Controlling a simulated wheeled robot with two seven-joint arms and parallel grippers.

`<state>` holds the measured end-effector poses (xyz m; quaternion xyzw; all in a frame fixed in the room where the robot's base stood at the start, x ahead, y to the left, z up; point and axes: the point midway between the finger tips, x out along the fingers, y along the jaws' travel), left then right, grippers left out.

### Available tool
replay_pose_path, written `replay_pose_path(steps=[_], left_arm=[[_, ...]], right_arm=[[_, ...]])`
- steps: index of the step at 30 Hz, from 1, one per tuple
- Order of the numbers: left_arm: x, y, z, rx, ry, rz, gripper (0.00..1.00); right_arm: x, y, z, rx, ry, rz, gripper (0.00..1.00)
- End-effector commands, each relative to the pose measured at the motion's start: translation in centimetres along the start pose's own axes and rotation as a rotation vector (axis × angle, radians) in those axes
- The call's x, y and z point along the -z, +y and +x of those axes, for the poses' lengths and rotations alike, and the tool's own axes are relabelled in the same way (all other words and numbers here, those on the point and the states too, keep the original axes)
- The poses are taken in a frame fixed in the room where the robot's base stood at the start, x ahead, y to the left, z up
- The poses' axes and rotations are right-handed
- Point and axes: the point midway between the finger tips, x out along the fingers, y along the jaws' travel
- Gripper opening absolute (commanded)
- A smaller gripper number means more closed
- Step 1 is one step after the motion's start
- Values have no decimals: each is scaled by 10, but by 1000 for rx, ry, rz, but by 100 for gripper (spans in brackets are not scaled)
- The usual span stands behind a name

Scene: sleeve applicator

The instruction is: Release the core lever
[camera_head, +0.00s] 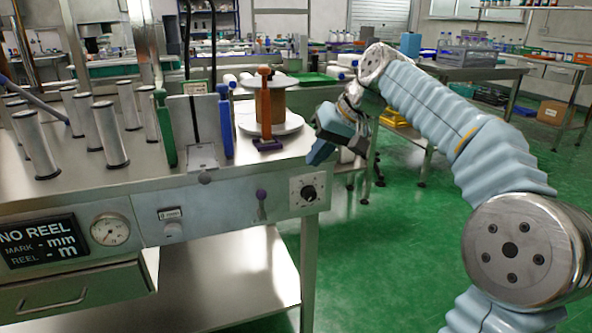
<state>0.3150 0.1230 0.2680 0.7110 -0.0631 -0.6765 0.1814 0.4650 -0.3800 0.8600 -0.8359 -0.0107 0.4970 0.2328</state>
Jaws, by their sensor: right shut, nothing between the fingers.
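My right gripper (318,152) is blue-grey and shut, with nothing in it. It hangs in the air just right of the bench's right end, pointing down and left, apart from the levers. An upright orange lever (265,98) on a purple base (267,144) stands before a brown spool-like core (277,107) on a round grey plate (285,126). Blue upright pieces (226,124) and a green one (163,132) flank a grey block. I cannot tell for certain which is the core lever. My left gripper is out of view.
Several metal rollers (111,134) stand on the steel bench (140,178) at left. The front panel has a gauge (110,229), a black knob (309,193) and a display (38,241) reading NO REEL. Green floor (385,240) is open right of the bench.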

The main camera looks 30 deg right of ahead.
Motion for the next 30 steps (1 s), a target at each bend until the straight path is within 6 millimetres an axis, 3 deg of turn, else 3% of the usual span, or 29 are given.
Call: replay_pose_path(steps=[14, 21, 30], left_arm=[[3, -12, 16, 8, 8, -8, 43], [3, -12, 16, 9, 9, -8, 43], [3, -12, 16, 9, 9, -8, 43]], right_arm=[[-1, 1, 97, 0, -3, 0, 0], [-3, -27, 112, 0, -1, -2, 0], [-3, -33, 115, 0, 0, 0, 0]])
